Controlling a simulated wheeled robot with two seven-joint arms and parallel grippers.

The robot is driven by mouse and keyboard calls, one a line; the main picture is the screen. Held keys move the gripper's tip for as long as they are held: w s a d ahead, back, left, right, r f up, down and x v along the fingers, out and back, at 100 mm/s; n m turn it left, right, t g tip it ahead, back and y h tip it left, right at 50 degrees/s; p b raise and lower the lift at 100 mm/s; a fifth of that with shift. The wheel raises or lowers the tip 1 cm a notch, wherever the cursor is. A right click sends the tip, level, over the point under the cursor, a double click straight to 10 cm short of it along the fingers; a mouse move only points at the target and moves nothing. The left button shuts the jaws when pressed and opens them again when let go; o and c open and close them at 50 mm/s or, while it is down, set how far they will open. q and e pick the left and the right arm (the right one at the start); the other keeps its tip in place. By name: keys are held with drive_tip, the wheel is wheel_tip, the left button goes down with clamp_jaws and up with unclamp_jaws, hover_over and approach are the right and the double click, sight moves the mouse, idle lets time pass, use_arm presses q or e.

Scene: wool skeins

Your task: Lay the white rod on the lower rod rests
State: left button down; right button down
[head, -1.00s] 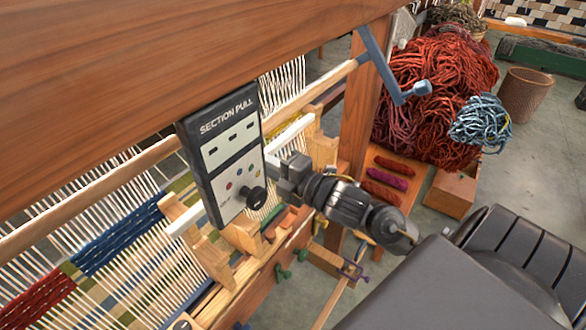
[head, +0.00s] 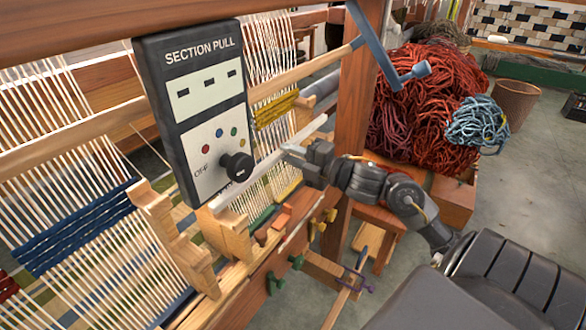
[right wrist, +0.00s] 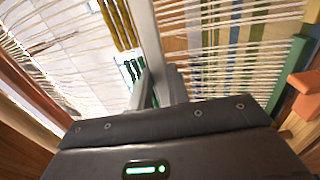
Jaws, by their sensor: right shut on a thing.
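The white rod (head: 262,172) slants across the head view, past the lower right corner of the section panel. My right gripper (head: 296,154) is shut on it near its far part. A pale bar (right wrist: 148,40), which looks to be the rod, runs up from the fingers in the right wrist view. A stepped wooden bracket (head: 172,232) stands at the left, with no rod seen on it. The rod's near end is over or against a wooden block (head: 230,236); contact cannot be told. Which steps are the lower rod rests is unclear, and the far rest is mostly hidden. My left gripper is out of view.
The black and white section panel (head: 200,105) hangs close to the rod. The loom's warp threads (head: 75,215) lie behind. A red wool heap (head: 425,100) and a wooden post (head: 358,110) stand to the right.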

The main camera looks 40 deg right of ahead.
drive_tip(key=f, duration=0.2)
drive_tip(key=d+f, duration=0.1)
drive_tip(key=f, duration=0.1)
drive_tip(key=shift+w+p, duration=0.1)
drive_tip(key=shift+p, duration=0.2)
drive_tip(key=shift+f, duration=0.15)
drive_tip(key=c, duration=1.8)
unclamp_jaws()
drive_tip(key=shift+f, duration=0.15)
drive_tip(key=o, duration=0.5)
drive_tip(key=shift+c, duration=0.2)
